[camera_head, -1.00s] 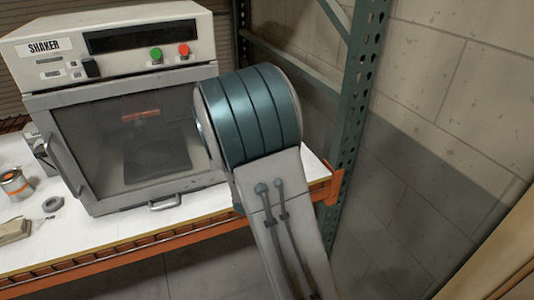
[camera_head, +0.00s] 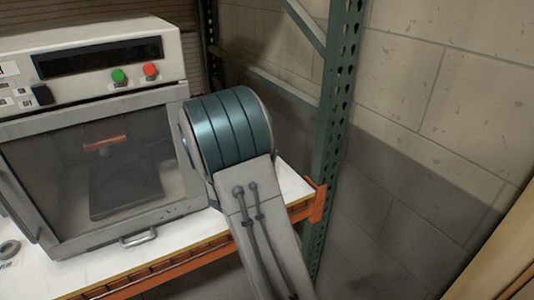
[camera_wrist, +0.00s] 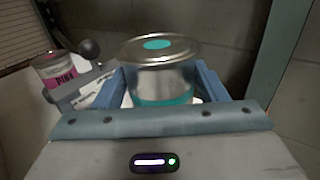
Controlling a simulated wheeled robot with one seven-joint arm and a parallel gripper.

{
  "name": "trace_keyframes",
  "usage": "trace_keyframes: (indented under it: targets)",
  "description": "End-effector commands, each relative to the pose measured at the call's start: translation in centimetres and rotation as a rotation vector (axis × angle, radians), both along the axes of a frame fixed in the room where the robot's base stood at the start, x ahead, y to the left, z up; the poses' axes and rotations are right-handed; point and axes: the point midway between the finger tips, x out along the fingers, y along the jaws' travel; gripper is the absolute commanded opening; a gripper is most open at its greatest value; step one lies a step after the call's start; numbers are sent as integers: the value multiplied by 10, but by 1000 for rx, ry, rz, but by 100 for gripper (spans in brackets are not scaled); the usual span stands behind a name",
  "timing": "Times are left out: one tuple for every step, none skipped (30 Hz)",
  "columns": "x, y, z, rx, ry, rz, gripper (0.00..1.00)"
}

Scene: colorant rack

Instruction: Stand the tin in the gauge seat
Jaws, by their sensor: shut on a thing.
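A metal tin (camera_wrist: 160,72) with a teal spot on its lid and a teal band low on its side stands upright in the wrist view. My gripper (camera_wrist: 163,82) is shut on it, with a blue finger at each side. The tin's underside is hidden, so I cannot tell whether it touches anything below. No gauge seat can be made out for certain. A grey fixture with a dark ball knob (camera_wrist: 89,48) stands behind and left of the tin. In the head view, my gripper and the tin are not visible.
A tin labelled PINK (camera_wrist: 56,70) stands at the left of the wrist view. In the head view, the shaker (camera_head: 95,140) stands on the white shelf (camera_head: 105,272), with a grey ring (camera_head: 9,250) at far left. A green rack post (camera_head: 336,110) rises at the right.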

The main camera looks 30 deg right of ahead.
Motion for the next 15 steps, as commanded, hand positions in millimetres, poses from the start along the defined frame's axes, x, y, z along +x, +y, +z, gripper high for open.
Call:
trace_keyframes:
  targets:
    - [8, 0, -4, -1, 0, 0, 31]
    - [11, 1, -7, -1, 2, -1, 31]
    - [17, 1, -9, -1, 0, -1, 31]
    - [21, 1, -12, -2, 1, -2, 31]
    - [25, 1, -14, -1, 0, -2, 31]
    - [30, 1, -18, -1, 1, -3, 31]
    - [33, 2, -20, -1, -1, -3, 31]
    - [37, 2, -22, -1, -1, -4, 31]
    - [41, 2, -24, -1, -1, -4, 31]
    - [44, 3, -26, 0, -1, -4, 31]
    - [46, 3, -27, -1, -1, -4, 31]
    - [49, 3, -29, -1, -1, -3, 31]
    - [51, 3, -30, 0, -1, -3, 31]
    - [52, 4, -31, 0, -1, -3, 31]
    - [53, 4, -32, 0, -1, -3, 31]
